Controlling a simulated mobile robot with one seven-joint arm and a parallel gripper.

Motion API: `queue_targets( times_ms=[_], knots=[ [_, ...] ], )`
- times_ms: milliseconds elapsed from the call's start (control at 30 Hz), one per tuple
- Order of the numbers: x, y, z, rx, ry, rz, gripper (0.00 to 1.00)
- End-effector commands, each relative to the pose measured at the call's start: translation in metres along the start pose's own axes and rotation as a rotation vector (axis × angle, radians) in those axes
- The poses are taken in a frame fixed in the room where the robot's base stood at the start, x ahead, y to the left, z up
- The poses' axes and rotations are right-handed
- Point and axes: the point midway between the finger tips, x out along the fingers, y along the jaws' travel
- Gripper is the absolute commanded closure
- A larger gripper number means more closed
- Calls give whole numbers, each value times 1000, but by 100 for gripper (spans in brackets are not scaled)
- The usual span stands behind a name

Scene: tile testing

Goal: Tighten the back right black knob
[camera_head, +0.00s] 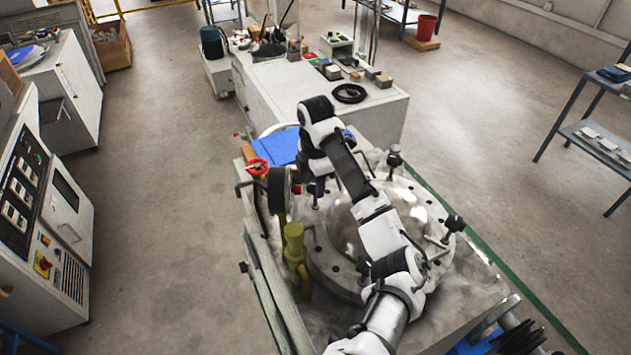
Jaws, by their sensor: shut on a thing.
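My gripper (317,186) points down at the back left part of the round metal plate (327,262), as seen in the head view. It is small here and partly covered by my wrist; it appears shut on a black knob there, which is mostly hidden. Another black knob (394,158) stands free on a clamp at the back right of the plate. A third black knob (455,223) stands free at the right. My arm crosses over the plate and hides part of its middle and front.
A dark round gauge (278,190), a red handwheel (257,167) and a yellow fitting (294,245) stand close at the left of the plate. A white cabinet (375,118) with small items is behind. Open floor (165,200) lies left.

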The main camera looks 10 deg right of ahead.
Motion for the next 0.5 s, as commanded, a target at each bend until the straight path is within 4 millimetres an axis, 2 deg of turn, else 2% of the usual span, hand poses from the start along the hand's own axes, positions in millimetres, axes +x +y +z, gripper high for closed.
queue_targets(
  times_ms=[133,167,300,500],
  knots=[
    [0,0,0,1,0,-1,84],
    [0,0,0,1,0,-1,60],
    [0,0,0,1,0,-1,41],
    [0,0,0,0,0,0,39]
  ],
)
